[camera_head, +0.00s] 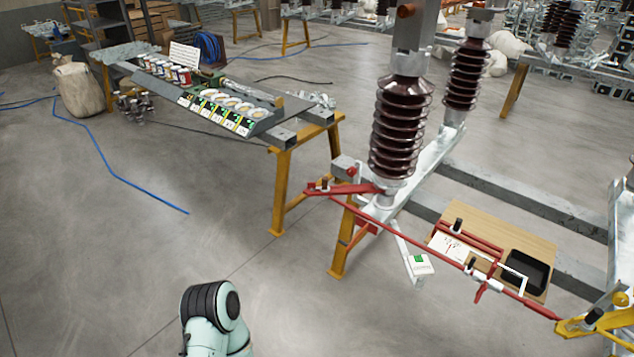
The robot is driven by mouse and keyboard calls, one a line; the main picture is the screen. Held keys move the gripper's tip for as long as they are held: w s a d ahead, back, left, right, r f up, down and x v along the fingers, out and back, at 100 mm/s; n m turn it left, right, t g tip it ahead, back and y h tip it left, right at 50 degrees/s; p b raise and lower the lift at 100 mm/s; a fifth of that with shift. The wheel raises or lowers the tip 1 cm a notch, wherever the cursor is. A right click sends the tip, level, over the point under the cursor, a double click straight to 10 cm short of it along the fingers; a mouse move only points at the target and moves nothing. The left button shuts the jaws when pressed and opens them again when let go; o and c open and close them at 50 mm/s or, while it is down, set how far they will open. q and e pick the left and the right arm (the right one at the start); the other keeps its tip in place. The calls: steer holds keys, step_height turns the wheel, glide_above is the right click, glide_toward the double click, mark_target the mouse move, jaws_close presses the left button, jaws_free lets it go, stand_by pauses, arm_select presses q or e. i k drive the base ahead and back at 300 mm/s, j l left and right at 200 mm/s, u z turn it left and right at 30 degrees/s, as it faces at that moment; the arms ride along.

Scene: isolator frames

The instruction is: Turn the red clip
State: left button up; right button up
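A long red rod (420,243) runs diagonally from the base of the front brown insulator (399,130) down to the lower right. On the rod, in front of the wooden board, is a small red clip-like piece (481,291) beside a white sleeve (490,284). It is too small to tell how the clip is turned. Another red lever (345,188) sits at the rod's upper left end. Neither gripper is in view. A teal and black link of my arm shows at the bottom, well left of the rod.
The wooden board (500,230) behind the rod carries a black tray (528,268). Yellow legs (283,190) hold up a bench with several gauges at the left. A yellow part (583,328) stands at the rod's lower right end. The floor at lower left is mostly clear.

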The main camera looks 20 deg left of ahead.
mark_target(310, 184)
steer(key=i+j, duration=0.2)
steer(key=j, duration=0.15)
steer(key=i+j, duration=0.15)
steer(key=j, duration=0.2)
steer(key=i+j+z, duration=0.1)
steer(key=j, duration=0.3)
steer(key=i+j, duration=0.45)
steer(key=j, duration=0.25)
steer(key=i+j, duration=0.15)
steer(key=j, duration=0.25)
steer(key=z, duration=0.05)
